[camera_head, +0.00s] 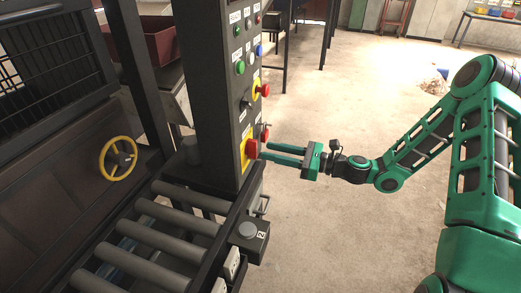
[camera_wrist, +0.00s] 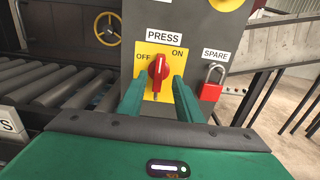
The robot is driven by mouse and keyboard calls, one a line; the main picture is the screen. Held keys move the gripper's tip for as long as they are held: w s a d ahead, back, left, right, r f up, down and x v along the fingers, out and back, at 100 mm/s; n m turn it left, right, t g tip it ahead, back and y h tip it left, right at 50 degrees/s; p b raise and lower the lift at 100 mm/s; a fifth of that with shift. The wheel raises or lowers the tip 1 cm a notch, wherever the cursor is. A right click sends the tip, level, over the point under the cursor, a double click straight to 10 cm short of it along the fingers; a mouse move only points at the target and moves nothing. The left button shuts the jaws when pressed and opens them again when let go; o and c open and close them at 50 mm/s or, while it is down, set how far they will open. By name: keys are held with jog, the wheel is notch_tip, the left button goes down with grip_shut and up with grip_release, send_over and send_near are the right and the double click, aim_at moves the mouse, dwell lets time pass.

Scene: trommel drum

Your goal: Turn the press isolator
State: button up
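The press isolator (camera_wrist: 158,70) is a red rotary knob on a yellow plate marked OFF and ON, under a PRESS label. Its white pointer stands about upright, between the two words. In the head view the isolator (camera_head: 251,149) is low on the dark panel's front face. My gripper (camera_head: 267,152) reaches it from the right, fingers level. In the wrist view my gripper (camera_wrist: 156,86) is open, one green finger on each side of the red knob. Gaps show beside the knob; I cannot tell if either finger touches it. The fingers hide the plate's lower sides.
A red padlock (camera_wrist: 211,91) hangs under the SPARE label, close right of my fingers. A red button (camera_head: 265,90) and other controls sit higher on the panel. A roller conveyor (camera_head: 165,222) and a yellow handwheel (camera_head: 118,159) are left. Open floor (camera_head: 340,225) lies right.

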aim_at(252, 149)
jog(key=shift+x, duration=2.2)
grip_shut()
